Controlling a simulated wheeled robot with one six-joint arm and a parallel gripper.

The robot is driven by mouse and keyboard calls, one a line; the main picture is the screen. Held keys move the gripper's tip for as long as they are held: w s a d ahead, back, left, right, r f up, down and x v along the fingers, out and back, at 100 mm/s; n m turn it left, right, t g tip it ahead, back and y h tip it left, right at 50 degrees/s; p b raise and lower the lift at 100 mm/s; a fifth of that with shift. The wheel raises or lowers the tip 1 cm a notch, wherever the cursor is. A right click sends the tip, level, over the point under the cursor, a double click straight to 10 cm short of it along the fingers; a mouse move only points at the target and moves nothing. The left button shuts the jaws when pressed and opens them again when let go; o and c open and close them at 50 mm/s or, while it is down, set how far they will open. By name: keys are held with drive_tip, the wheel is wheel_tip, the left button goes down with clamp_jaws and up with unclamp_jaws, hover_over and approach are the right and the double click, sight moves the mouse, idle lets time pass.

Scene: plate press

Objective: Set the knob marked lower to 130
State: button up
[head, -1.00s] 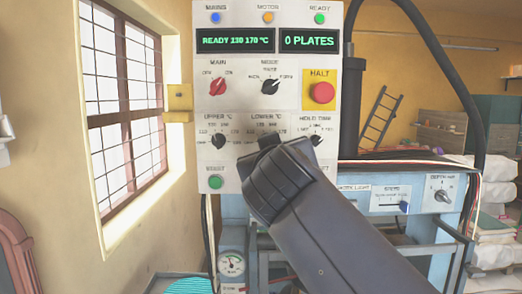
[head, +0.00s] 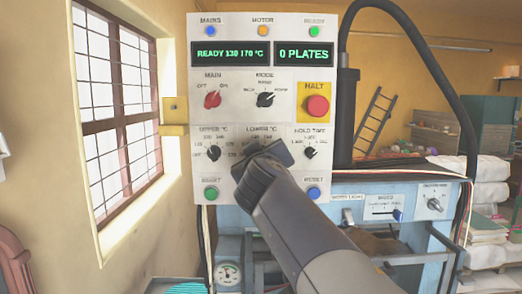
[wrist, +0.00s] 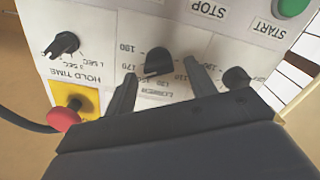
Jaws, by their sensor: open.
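The control panel (head: 235,120) stands upright in front of me. In the head view, my gripper (head: 265,157) covers the knob marked lower; only the label and upper scale figures show above it. In the wrist view, upside down, the dark lower knob (wrist: 158,63) sits between the two open fingers of my gripper (wrist: 160,72). The fingers are apart, one on each side, and I see no clear contact. Its scale shows figures such as 190, 170 and 110; its pointer's exact setting is unclear. The green display (head: 231,54) seems to read READY 130 170 °C.
The upper knob (head: 213,153) and hold time knob (head: 311,152) flank the lower knob. The green start button (head: 211,193) and blue reset button (head: 313,193) are below. The red halt button (head: 317,106) is above right. A window is at left.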

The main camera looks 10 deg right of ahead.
drive_tip(key=shift+w, duration=0.2)
drive_tip(key=c, duration=1)
drive_tip(key=shift+f+n+p, duration=0.15)
drive_tip(key=shift+n+p, duration=0.15)
drive_tip(key=shift+n, duration=3.6)
drive_tip(key=shift+f+n+p, duration=0.1)
drive_tip(key=shift+n+p, duration=0.15)
drive_tip(key=shift+n, duration=3.65)
